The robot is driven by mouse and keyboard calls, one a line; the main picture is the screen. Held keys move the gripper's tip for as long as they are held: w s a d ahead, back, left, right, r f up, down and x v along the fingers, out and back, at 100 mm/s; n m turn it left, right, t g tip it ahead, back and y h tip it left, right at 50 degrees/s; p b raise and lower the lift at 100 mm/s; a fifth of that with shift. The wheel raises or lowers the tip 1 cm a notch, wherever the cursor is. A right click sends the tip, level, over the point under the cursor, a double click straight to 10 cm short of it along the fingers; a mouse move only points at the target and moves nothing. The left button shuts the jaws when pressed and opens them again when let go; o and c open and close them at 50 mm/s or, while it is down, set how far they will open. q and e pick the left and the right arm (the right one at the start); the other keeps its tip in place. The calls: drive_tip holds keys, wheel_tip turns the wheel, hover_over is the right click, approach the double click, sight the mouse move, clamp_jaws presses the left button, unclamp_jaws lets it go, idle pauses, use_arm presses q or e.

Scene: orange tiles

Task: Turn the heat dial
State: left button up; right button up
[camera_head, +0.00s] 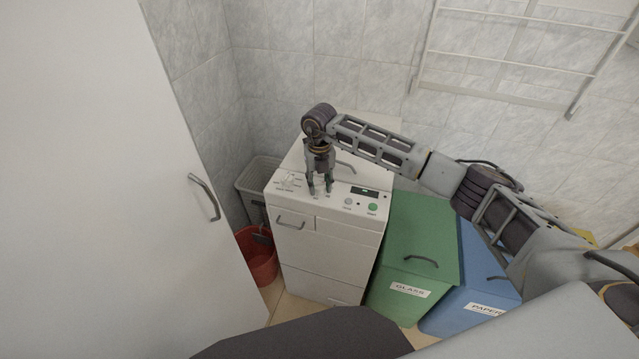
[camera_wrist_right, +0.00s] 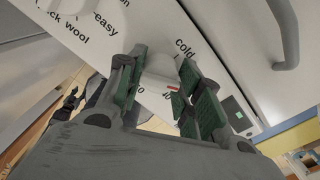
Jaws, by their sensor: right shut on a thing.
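The heat dial (camera_wrist_right: 160,68) is a white knob with a small red mark, on the washing machine's white top panel beside the label "cold" and some partly hidden numbers. My right gripper (camera_head: 320,190) points down at the panel. In the right wrist view its green-padded fingers (camera_wrist_right: 160,85) stand on either side of the dial and are shut on it. In the head view the fingers mostly hide the dial. The washing machine (camera_head: 335,245) stands against the tiled wall. My left gripper is not in view.
A second, white dial (camera_head: 288,180) with labels around it is left of my gripper. A dark display and a green button (camera_head: 372,207) are to the right. Green (camera_head: 420,235) and blue (camera_head: 475,265) bins stand right of the machine. A white cabinet door (camera_head: 100,180) fills the left.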

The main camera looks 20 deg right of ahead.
sight(320, 183)
drive_tip(key=o, duration=1)
drive_tip(key=shift+o, duration=0.2)
drive_tip(key=shift+r, duration=0.15)
wheel_tip(320, 183, up, 12)
drive_tip(key=shift+f, duration=0.25)
idle(0.5)
